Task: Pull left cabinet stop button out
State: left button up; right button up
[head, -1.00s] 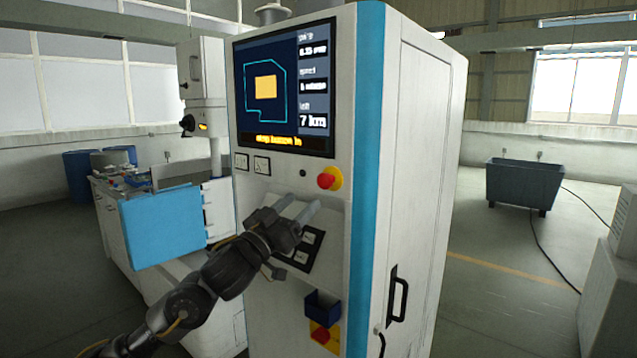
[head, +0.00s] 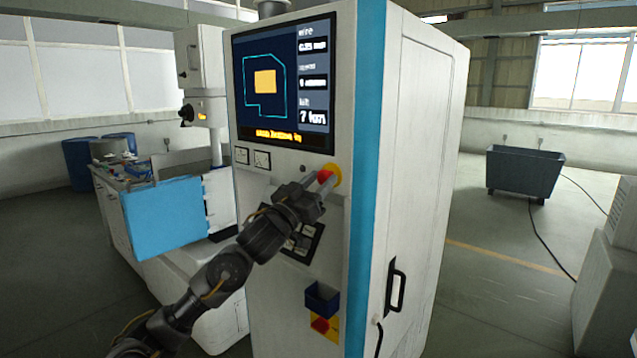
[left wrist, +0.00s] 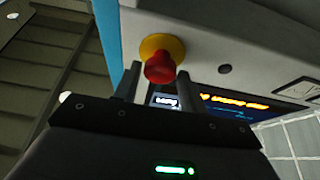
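The cabinet's red stop button (head: 325,177) sits on a yellow round base on the front of the white cabinet, below the right corner of the screen. My left gripper (head: 322,188) is right in front of it, and its fingers partly cover the button. In the left wrist view the red button (left wrist: 160,68) stands out from its yellow base, just beyond and between the two fingertips of my left gripper (left wrist: 158,80). The fingers are apart, with no clear contact on the button. My right gripper is not in view.
The screen (head: 285,85) reads a message in yellow along its bottom. A second red button on a yellow plate (head: 322,326) is lower down, under a dark blue holder (head: 322,298). A keypad panel (head: 304,243) is behind my left wrist. A grey cart (head: 525,172) stands at right.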

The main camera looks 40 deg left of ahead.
pick_arm(q)
grip_shut()
jog(key=shift+s+d+p, duration=0.1)
jog(key=shift+s+p, duration=0.1)
jog(key=shift+p, duration=0.2)
jog(key=shift+s, duration=0.25)
jog(key=shift+o, duration=0.4)
grip_release()
jog(key=o, duration=0.3)
jog(key=shift+s, duration=0.25)
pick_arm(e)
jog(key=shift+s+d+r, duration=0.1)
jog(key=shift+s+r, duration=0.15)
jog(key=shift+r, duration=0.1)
pick_arm(q)
jog(key=shift+f, duration=0.1)
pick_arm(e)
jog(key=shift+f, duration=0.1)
